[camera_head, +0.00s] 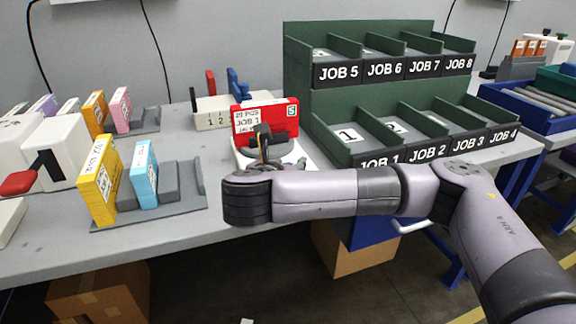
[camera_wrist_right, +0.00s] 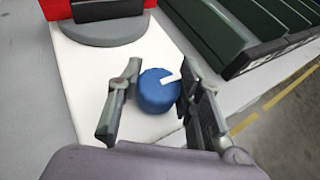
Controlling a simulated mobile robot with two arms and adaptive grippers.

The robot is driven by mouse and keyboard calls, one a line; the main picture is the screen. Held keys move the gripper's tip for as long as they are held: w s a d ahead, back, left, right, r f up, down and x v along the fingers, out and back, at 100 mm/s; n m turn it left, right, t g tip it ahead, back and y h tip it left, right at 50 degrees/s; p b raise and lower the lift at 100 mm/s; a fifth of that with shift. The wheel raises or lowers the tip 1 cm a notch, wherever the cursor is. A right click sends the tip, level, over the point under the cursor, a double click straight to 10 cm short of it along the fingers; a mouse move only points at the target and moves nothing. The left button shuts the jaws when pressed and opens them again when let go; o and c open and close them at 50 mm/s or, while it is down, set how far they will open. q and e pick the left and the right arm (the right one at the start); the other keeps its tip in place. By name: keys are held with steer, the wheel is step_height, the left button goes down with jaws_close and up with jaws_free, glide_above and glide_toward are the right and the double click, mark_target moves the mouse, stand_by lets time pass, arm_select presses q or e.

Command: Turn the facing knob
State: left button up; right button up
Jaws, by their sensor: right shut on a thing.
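The facing knob (camera_wrist_right: 156,92) is a round blue knob with a white pointer line, seen in the right wrist view. It sits on a white base plate (camera_wrist_right: 85,75) in front of a grey round part. The pointer aims to the upper right, toward one finger. My right gripper (camera_wrist_right: 159,82) has one finger on each side of the knob and is shut on it. In the head view my right arm and wrist hide the knob; part of the white base (camera_head: 285,152) shows behind the wrist. My left gripper is not in view.
The green job rack (camera_head: 300,65) is close on the right. Yellow (camera_head: 97,182) and light blue (camera_head: 144,174) boxes stand in a grey holder at left. The table front between holder and wrist is narrow.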

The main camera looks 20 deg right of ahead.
steer(key=shift+s+f, duration=0.1)
steer(key=shift+f, duration=0.05)
steer(key=o, duration=1.2)
steer(key=shift+r, duration=0.2)
steer(key=shift+s+a+r, duration=0.25)
steer(key=shift+a, duration=0.2)
steer(key=shift+s+a+r, duration=0.2)
steer(key=shift+s+a, duration=0.05)
steer(key=shift+a, duration=0.15)
steer(key=shift+s+r, duration=0.1)
steer(key=shift+s, duration=0.35)
steer(key=v, duration=0.9)
steer(key=shift+s+d, duration=0.1)
steer(key=shift+s, duration=0.05)
